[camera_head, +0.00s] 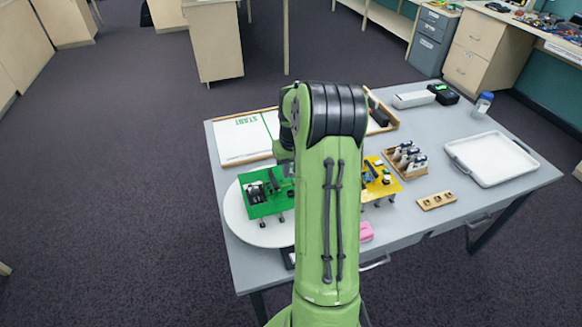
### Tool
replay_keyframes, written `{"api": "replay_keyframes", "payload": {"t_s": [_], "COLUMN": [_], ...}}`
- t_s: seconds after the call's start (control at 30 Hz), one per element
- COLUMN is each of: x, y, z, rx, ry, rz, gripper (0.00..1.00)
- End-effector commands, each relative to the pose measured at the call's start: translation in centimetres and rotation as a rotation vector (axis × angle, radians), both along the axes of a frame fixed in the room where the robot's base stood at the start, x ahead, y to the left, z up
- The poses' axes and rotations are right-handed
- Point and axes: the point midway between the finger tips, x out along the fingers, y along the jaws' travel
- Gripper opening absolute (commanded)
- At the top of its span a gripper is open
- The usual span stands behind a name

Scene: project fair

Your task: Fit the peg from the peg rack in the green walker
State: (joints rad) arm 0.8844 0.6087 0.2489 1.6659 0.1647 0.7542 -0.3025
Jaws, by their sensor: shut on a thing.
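The green walker (262,199), a green plate with dark parts on top and small legs, stands on a round white board (240,227) at the table's left. My gripper (285,166) is above the right part of the green walker, mostly hidden behind my arm. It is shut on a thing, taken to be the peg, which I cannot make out. Whether that thing touches the walker is hidden. A small wooden rack (437,201) with several dark spots, apparently the peg rack, lies at the right front. A yellow walker (381,180) stands right of my arm.
A wooden holder (413,174) with several blue-and-white items stands behind the small rack. A white tray (491,158) and a bottle (482,106) are at the right. A START board (241,137) lies at the back left. A pink block (366,232) is near the front edge.

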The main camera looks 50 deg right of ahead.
Motion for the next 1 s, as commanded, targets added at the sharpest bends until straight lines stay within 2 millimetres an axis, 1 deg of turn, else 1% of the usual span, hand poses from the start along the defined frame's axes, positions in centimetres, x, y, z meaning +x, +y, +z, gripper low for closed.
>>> {"api": "replay_keyframes", "payload": {"t_s": [0.03, 0.1, 0.57, 0.6, 0.67, 1.0], "x": [0.0, 0.0, 0.0, 0.0, 0.0, 0.0], "y": [0.0, 0.0, 0.0, 0.0, 0.0, 0.1], "z": [-0.9, -1.7, -6.3, -5.9, -5.8, -5.8], "rx": [0.0, 0.0, 0.001, 0.0, 0.0, 0.001], "ry": [0.001, 0.001, 0.002, 0.001, 0.001, 0.001], "rz": [0.0, 0.0, 0.001, 0.001, 0.001, 0.002], "gripper": [0.0, 0.0, 0.0, 0.0, 0.0, 0.0]}}
